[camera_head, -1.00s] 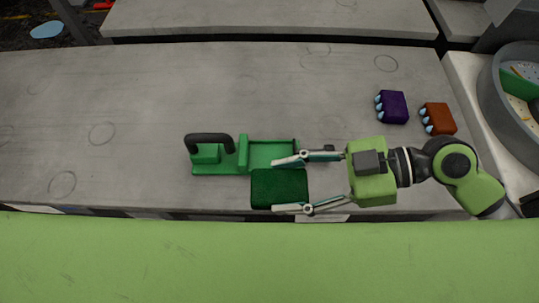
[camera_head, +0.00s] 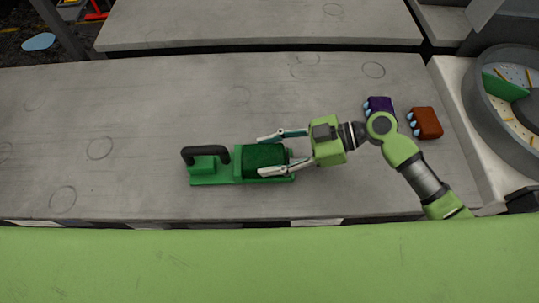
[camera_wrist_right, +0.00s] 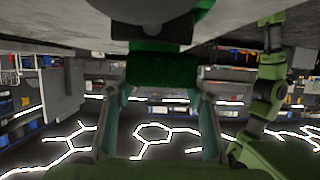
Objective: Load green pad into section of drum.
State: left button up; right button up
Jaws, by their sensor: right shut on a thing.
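The dark green pad (camera_head: 265,156) is between the fingers of my right gripper (camera_head: 262,155), which is shut on it. In the right wrist view the pad (camera_wrist_right: 162,69) shows between the two fingers (camera_wrist_right: 161,98). The pad is over the tray part of a bright green holder with a black handle (camera_head: 207,166) on the grey table. I cannot tell whether it rests in the tray or hangs just above it. The grey round drum (camera_head: 477,102) is at the right edge, partly cut off, with a green piece (camera_head: 505,86) inside. My left gripper is not in view.
A purple block (camera_head: 378,105) and an orange-brown block (camera_head: 426,123), both with pale blue tips, lie on the grey table (camera_head: 120,120) right of the holder, near my right arm. The table's left side is clear. Another grey surface (camera_head: 250,22) lies behind.

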aim_at(269, 157)
jog(key=f, duration=0.1)
jog(key=w+f+p, duration=0.1)
jog(key=f, duration=0.1)
jog(key=shift+a, duration=0.1)
jog(key=shift+f, duration=0.4)
jog(key=shift+f+b, duration=0.3)
jog(key=shift+b, duration=0.15)
jog(key=o, duration=1.2)
jog(key=shift+r, duration=0.1)
jog(key=shift+c, duration=0.2)
